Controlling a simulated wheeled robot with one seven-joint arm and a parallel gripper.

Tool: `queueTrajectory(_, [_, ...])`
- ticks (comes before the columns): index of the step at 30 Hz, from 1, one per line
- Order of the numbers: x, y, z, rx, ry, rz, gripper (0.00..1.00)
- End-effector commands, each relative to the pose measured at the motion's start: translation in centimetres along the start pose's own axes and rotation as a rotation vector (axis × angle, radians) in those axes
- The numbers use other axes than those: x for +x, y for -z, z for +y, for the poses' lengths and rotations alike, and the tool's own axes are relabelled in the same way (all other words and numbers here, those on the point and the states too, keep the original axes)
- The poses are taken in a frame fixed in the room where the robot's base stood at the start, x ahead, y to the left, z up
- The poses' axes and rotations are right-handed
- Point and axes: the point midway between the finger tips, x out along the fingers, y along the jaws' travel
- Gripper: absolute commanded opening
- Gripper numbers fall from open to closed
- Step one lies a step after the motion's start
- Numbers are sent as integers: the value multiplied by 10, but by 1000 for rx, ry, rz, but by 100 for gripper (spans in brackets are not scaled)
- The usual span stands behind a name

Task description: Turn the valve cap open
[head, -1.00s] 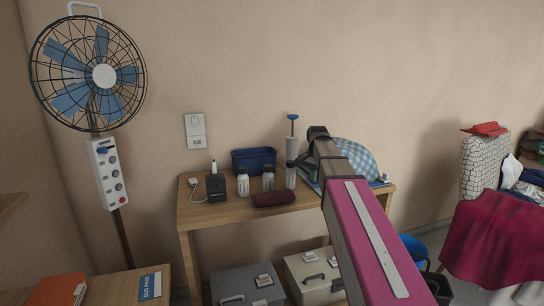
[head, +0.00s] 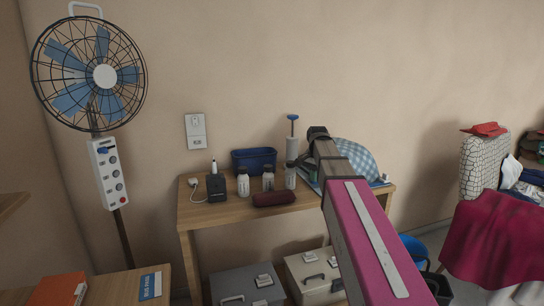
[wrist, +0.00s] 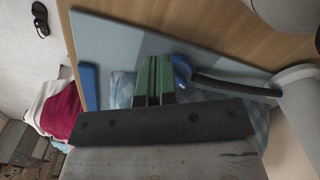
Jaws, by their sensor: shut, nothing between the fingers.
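My gripper (wrist: 154,68) has green fingers that are closed together with nothing between them. In the wrist view they reach over a blue-and-white checked, rounded item (wrist: 251,121). In the head view this item (head: 357,158) is at the right of the wooden table, partly behind my arm. A blue fitting (wrist: 181,68) with a black hose (wrist: 235,89) lies just right of the fingertips. Whether the fingers touch it is unclear. I cannot make out a separate valve cap; my fingers may hide it.
A hand pump (head: 293,149) with a blue handle stands beside my arm. Bottles (head: 268,181), a blue bin (head: 254,160) and a maroon pouch (head: 274,198) sit on the wooden table (head: 210,214). A light-blue board (wrist: 115,40) lies under the checked item.

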Motion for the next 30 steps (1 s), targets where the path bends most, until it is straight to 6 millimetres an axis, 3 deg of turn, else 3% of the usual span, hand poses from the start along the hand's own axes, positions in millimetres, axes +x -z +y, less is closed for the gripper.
queueTrajectory(1, [12,-3,3,1,-12,-13,0])
queueTrajectory(30, [11,-2,-29,-13,-1,-10,0])
